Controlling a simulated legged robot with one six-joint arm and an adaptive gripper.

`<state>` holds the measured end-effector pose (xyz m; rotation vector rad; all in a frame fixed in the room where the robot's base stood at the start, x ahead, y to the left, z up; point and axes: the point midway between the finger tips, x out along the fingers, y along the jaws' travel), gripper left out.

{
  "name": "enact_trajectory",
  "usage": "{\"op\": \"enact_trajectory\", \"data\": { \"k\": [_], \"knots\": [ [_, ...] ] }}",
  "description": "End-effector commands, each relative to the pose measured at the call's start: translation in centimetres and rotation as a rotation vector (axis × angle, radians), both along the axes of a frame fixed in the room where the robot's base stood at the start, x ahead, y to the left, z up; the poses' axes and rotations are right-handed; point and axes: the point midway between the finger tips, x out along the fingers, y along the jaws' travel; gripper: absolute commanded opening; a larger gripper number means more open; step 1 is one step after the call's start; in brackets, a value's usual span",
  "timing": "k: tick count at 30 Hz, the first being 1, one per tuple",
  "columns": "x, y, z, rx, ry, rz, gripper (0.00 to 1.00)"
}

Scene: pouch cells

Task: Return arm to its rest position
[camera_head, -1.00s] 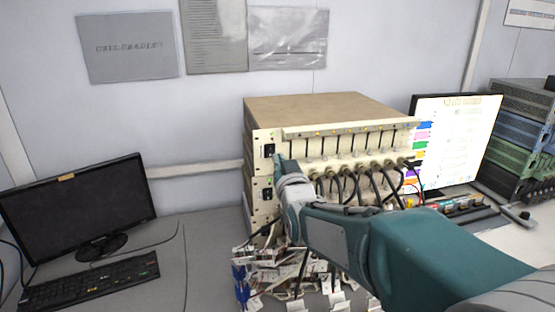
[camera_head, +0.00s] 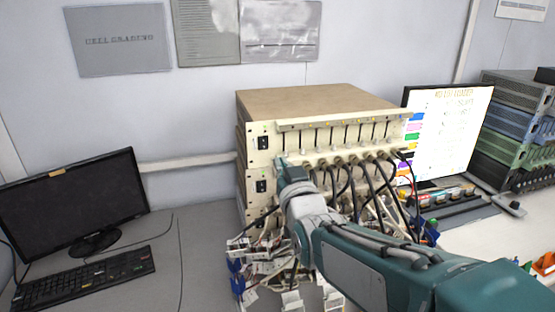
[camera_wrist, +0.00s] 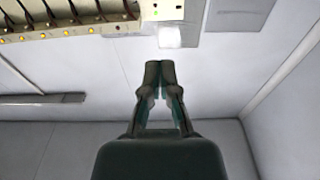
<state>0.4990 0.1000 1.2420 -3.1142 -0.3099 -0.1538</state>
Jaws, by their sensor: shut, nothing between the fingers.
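My gripper (camera_wrist: 160,70) shows in the wrist view with its two dark fingertips together and nothing between them. Beyond the fingertips I see pale wall and a corner of the cell tester. In the head view my arm reaches in from the lower right, and its end stands in front of the left part of the beige cell tester (camera_head: 315,101). The fingers themselves are hard to make out in the head view. The tester also shows upside down at the top left of the wrist view (camera_wrist: 65,25), with a row of small lights.
Black cables (camera_head: 372,190) hang from the tester's front. White clips (camera_head: 262,262) crowd the bench below, close to my arm. A dark monitor (camera_head: 70,205) and keyboard (camera_head: 85,280) stand left, a lit monitor (camera_head: 450,130) right. Stacked instruments (camera_head: 515,115) stand far right. Bare bench (camera_head: 195,245) lies left of the clips.

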Motion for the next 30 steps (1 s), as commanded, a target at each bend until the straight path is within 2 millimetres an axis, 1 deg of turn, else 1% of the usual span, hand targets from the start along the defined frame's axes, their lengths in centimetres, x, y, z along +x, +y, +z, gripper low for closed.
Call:
{"op": "enact_trajectory", "data": {
  "k": [2,5,8,11,17,20,21,24,27,30],
  "knots": [
    [-0.4,-0.4,-0.2,-0.005,0.029,-0.006,0.00],
    [-1.6,-1.5,-1.2,-0.024,0.125,-0.023,0.00],
    [-3.6,-3.0,-2.9,-0.046,0.264,-0.046,0.00],
    [-6.0,-4.4,-4.7,-0.067,0.407,-0.069,0.00],
    [-12.1,-7.0,-8.4,-0.096,0.693,-0.114,0.00],
    [-15.7,-8.1,-10.2,-0.105,0.837,-0.136,0.00],
    [-17.2,-8.5,-10.8,-0.108,0.895,-0.144,0.00],
    [-20.7,-9.3,-12.2,-0.112,1.022,-0.161,0.00],
    [-23.2,-9.7,-13.1,-0.114,1.114,-0.172,0.00],
    [-24.5,-9.9,-13.6,-0.115,1.163,-0.177,0.00]
  ]
}}
